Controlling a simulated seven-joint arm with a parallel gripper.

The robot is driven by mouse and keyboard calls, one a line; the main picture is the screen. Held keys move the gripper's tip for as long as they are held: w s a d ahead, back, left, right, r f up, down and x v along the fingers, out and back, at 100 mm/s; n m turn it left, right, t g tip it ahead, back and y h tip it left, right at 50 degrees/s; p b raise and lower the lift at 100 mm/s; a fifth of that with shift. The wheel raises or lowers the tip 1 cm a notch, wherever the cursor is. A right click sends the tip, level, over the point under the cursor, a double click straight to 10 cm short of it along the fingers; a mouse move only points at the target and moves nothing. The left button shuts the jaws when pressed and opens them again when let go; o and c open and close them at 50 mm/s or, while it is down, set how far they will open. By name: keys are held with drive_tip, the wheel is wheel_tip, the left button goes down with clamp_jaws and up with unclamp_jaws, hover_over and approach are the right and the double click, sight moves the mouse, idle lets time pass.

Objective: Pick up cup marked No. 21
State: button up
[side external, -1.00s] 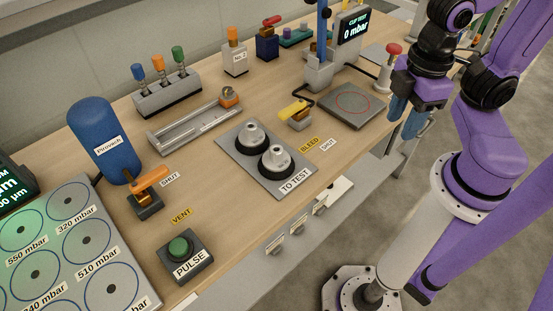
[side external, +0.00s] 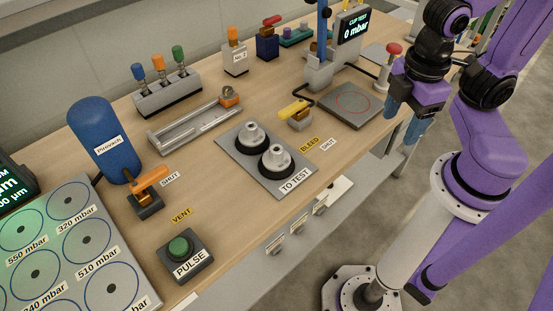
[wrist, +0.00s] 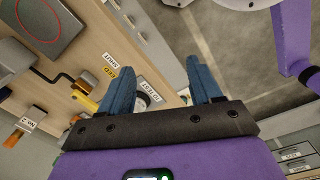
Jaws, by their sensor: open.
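Two pale grey suction cups with black lips stand on the grey TO TEST plate (side external: 237,159): a rear cup (side external: 251,136) and a front cup (side external: 276,158). I cannot read a No. 21 mark on either, so I cannot tell which one it is. My gripper (side external: 402,118) has blue fingers and is beyond the bench's front edge, to the right of the plate and apart from both cups. In the wrist view my gripper (wrist: 154,62) is open with nothing held; part of a cup (wrist: 142,101) shows beside the left finger.
A yellow-handled BLEED valve (side external: 297,113) and a grey pad with a red circle (side external: 352,105) stand between the plate and my gripper. A red-topped post (side external: 389,68) is near my wrist. A PULSE button box (side external: 182,257) is at the front left. The bench front has small handles.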

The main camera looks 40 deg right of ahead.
wheel_tip(320, 180, down, 4)
drive_tip(key=w+n+t+h, duration=0.2)
drive_tip(key=n+h, duration=0.2)
drive_tip(key=n, duration=0.1)
drive_tip(key=n+t+y, duration=0.4)
drive_tip(key=n+t, duration=0.7)
drive_tip(key=n, duration=0.7)
approach(274, 149)
drive_tip(key=x, duration=0.5)
drive_tip(key=shift+w+d, duration=0.1)
drive_tip(key=shift+d, duration=0.25)
drive_tip(key=shift+a+x, duration=0.2)
drive_tip(key=shift+x, duration=1.35)
drive_tip(key=shift+a+x, duration=0.2)
drive_tip(key=shift+x, duration=1.3)
drive_tip(key=shift+c, duration=0.3)
drive_tip(key=c, duration=1.1)
